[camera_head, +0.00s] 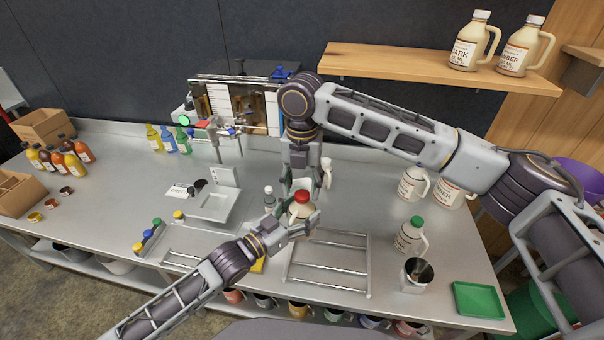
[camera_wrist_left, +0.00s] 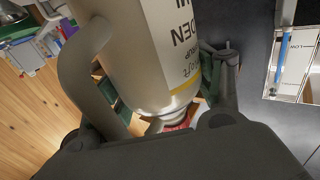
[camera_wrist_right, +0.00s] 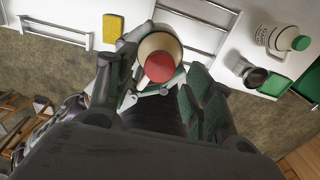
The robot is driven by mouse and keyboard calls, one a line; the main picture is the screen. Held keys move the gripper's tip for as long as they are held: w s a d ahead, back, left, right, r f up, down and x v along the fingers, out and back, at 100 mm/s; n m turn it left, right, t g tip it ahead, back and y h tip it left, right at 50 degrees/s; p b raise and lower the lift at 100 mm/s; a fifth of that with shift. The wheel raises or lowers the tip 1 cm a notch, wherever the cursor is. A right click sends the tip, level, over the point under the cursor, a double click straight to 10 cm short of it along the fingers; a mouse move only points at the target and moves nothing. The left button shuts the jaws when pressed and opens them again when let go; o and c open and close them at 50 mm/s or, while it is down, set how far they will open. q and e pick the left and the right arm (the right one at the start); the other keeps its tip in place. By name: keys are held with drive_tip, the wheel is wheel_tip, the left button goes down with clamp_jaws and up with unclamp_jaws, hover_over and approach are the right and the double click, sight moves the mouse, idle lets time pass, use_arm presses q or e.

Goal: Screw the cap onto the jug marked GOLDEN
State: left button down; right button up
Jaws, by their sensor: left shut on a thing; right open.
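The GOLDEN jug (camera_head: 299,211) is a cream jug with a red cap (camera_head: 302,196) on its neck. The left wrist view shows its label, partly cut off, ending in "DEN" (camera_wrist_left: 183,35), and the red cap at the neck (camera_wrist_left: 178,126). My left gripper (camera_head: 297,229) is shut on the jug and holds it from the front. My right gripper (camera_head: 303,182) points down just above the jug, open, its fingers on either side of the cap. In the right wrist view the cap (camera_wrist_right: 160,67) lies between those fingers, with no clear contact. How tightly the cap sits cannot be told.
A green-capped jug (camera_head: 411,236), a metal pot (camera_head: 416,275) and a green tray (camera_head: 478,300) stand on the right. A wire rack (camera_head: 328,262) lies in front. A small bottle (camera_head: 269,199) stands close left of the jug. Two jugs stand on the wooden shelf (camera_head: 400,62).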

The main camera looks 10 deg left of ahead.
sight(299, 219)
drive_tip(key=shift+f, duration=1.15)
drive_tip(key=shift+c, duration=0.4)
drive_tip(key=c, duration=1)
